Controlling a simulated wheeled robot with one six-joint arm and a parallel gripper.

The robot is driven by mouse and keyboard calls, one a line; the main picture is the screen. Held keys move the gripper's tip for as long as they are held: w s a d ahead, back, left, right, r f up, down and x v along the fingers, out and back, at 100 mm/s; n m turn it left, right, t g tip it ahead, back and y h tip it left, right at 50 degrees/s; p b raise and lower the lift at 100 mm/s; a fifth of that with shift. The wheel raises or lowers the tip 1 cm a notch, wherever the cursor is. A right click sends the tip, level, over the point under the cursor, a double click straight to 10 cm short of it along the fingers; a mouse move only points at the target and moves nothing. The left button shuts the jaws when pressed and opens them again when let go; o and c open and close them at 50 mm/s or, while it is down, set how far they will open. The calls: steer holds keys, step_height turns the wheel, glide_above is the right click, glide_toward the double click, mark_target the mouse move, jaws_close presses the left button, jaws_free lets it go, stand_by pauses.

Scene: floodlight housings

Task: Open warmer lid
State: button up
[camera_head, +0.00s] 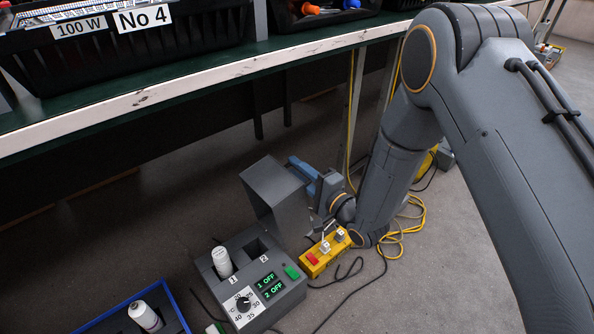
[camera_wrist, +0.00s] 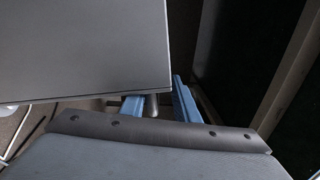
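The warmer (camera_head: 224,289) is a grey box on the floor with two numbered slots, a dial and green displays reading 1 OFF and 2 OFF. Its grey lid (camera_head: 275,196) stands raised, tilted up at the back of the box. A white bottle (camera_head: 222,262) sits in slot 1; slot 2 looks empty. My gripper (camera_head: 312,177), with blue fingers, is beside the lid's upper right edge. In the wrist view the lid (camera_wrist: 85,50) hides part of one finger. The gripper (camera_wrist: 160,106) has its fingers apart, with a small grey cylindrical part between them, nearer the left finger.
A yellow switch box (camera_head: 326,253) with a red button stands right of the warmer, cables around it. A blue tray (camera_head: 176,302) with another white bottle (camera_head: 145,316) is at lower left. The workbench edge (camera_head: 190,91) with black bins overhangs behind. Floor at lower right is mostly clear.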

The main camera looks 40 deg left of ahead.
steer(key=p+v, duration=0.2)
steer(key=v, duration=0.6)
steer(key=shift+p, duration=0.3)
steer(key=shift+d, duration=0.1)
steer(key=p+v, duration=0.2)
steer(key=v, duration=0.6)
steer(key=shift+d+p, duration=0.3)
stand_by(0.5)
steer(key=shift+s+p, duration=0.2)
steer(key=shift+p, duration=0.1)
stand_by(0.5)
